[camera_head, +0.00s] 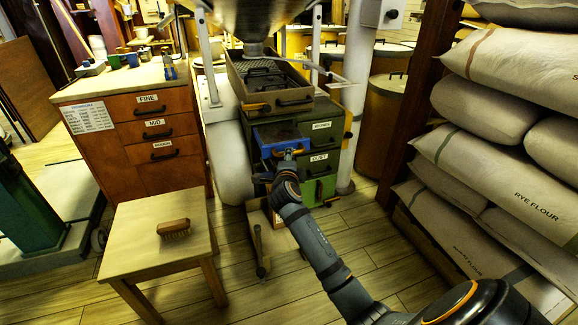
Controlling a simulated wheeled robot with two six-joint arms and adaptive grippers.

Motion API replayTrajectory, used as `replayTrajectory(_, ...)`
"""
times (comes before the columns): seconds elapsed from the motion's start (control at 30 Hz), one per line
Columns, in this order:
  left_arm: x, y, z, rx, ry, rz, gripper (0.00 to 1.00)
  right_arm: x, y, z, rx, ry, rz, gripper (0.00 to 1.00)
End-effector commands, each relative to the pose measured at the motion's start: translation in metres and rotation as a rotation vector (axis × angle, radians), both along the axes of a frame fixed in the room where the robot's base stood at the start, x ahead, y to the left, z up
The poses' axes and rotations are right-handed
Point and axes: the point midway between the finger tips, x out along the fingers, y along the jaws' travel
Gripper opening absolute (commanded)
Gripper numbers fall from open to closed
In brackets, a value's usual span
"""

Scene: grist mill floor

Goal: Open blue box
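The blue box (270,135) is at the centre of the head view, in front of the green drawer cabinet. Its top looks darker than its blue sides, and I cannot tell whether its lid is raised. My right arm comes in from the lower right. My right gripper (288,154) is at the near side of the blue box, seemingly touching or very close to it. Its fingers are small and partly merge with the box, so their opening is unclear. My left gripper is not in view.
A brown tray (288,103) sits above the box on the green cabinet (325,186). A wooden stool (135,228) with a brush (174,228) stands at the left front, near a drawer unit (143,176). Flour sacks (500,170) are stacked at right. Some plank floor (365,235) is clear.

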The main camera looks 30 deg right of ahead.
Motion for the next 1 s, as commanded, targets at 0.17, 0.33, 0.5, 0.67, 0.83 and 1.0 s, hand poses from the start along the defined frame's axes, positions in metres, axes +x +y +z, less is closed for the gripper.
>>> replayTrajectory(0.17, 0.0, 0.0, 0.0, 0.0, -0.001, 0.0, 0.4, -0.032, 0.024, 0.007, 0.003, -0.001, 0.0, 0.37)
replayTrajectory(0.33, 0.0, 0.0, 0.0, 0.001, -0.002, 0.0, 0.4, -0.048, 0.035, 0.01, 0.001, 0.001, 0.0, 0.37)
replayTrajectory(0.5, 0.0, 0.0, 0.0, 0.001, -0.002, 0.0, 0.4, -0.051, 0.037, 0.012, -0.001, 0.001, -0.001, 0.37)
replayTrajectory(0.67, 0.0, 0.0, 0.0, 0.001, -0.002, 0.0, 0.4, -0.051, 0.037, 0.012, -0.001, 0.001, -0.001, 0.37)
replayTrajectory(0.83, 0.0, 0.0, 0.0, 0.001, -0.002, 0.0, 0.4, -0.051, 0.037, 0.012, -0.002, 0.0, -0.001, 0.37)
replayTrajectory(1.0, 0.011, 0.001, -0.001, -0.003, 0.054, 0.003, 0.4, -0.052, 0.045, 0.009, -0.059, 0.04, 0.061, 0.37)
